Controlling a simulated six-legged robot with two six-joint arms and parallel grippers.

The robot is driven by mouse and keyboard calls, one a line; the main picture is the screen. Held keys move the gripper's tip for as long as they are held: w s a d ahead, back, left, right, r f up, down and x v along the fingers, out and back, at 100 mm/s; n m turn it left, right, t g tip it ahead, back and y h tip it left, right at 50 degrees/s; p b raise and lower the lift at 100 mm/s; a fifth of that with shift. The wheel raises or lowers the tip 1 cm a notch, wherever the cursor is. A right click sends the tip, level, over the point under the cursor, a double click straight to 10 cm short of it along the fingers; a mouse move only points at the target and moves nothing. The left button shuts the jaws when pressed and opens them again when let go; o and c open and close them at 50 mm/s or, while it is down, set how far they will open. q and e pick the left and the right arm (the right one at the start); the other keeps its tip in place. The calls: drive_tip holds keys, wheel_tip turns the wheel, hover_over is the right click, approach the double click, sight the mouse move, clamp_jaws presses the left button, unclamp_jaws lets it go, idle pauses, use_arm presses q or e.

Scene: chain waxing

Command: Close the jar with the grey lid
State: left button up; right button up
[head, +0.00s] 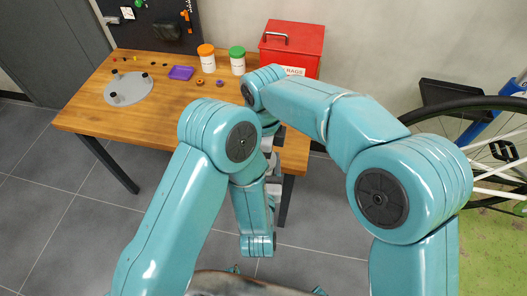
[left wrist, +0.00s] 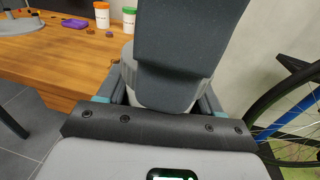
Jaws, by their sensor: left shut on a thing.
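In the left wrist view my left gripper (left wrist: 160,98) is shut on a pale grey, ribbed round thing (left wrist: 204,92), which looks like the grey lid. A large dark grey block, apparently part of my right gripper, covers most of it. I cannot tell whether a jar is under it or whether the two touch. In the head view both grippers are close together by the table's right front edge, mostly hidden behind my teal arm links. The right fingertips are hidden.
On the wooden table (head: 85,110) stand a white orange-lidded jar (head: 207,60), a green-lidded jar (head: 237,62), a purple tray (head: 180,73) and a grey round plate (head: 140,90). A red rags box (head: 292,45) is at the back right. A bicycle wheel (head: 490,150) is at the right.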

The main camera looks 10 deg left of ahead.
drive_tip(key=shift+s+d+f, duration=0.1)
drive_tip(key=shift+f, duration=0.45)
drive_tip(key=shift+s+d+f, duration=0.1)
drive_tip(key=shift+f, duration=0.45)
drive_tip(key=o, duration=0.7)
drive_tip(key=shift+r, duration=0.1)
drive_tip(key=shift+a+r, duration=0.1)
drive_tip(key=shift+r, duration=2)
drive_tip(key=c, duration=1.2)
drive_tip(key=shift+o, duration=0.2)
drive_tip(key=shift+r, duration=0.2)
